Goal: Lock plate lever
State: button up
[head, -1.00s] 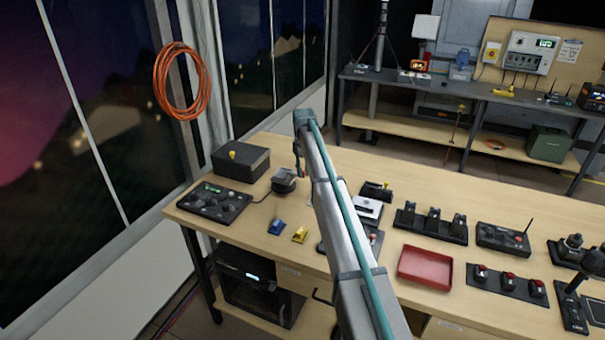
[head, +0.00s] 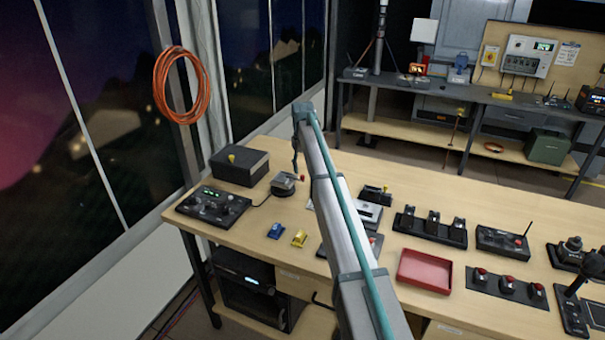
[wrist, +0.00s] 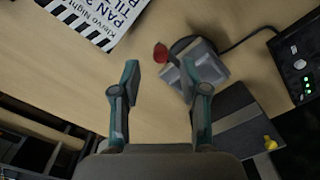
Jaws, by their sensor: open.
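A small grey pan-tilt head with a plate (head: 284,184) sits on the wooden bench at the left, right of a dark box. A red-tipped lever (head: 301,178) shows at its right side. In the wrist view the grey plate (wrist: 197,72) is tilted, beyond my right finger, and the red lever tip (wrist: 160,52) is beyond the gap between my fingers. My gripper (wrist: 152,72) is open and empty, its right fingertip overlapping the plate in view. I cannot tell whether they touch. My arm hides much of the gripper in the head view.
A control box (head: 213,206) with green lights is cabled to the head. A dark box (head: 240,166) with a yellow knob stands behind. Blue (head: 276,230) and yellow (head: 299,238) pieces lie in front. A printed card (wrist: 95,20) lies nearby. A red tray (head: 424,271) is right.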

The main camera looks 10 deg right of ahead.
notch_tip(320, 180, up, 8)
jog(key=shift+r, duration=0.15)
dwell(0.4)
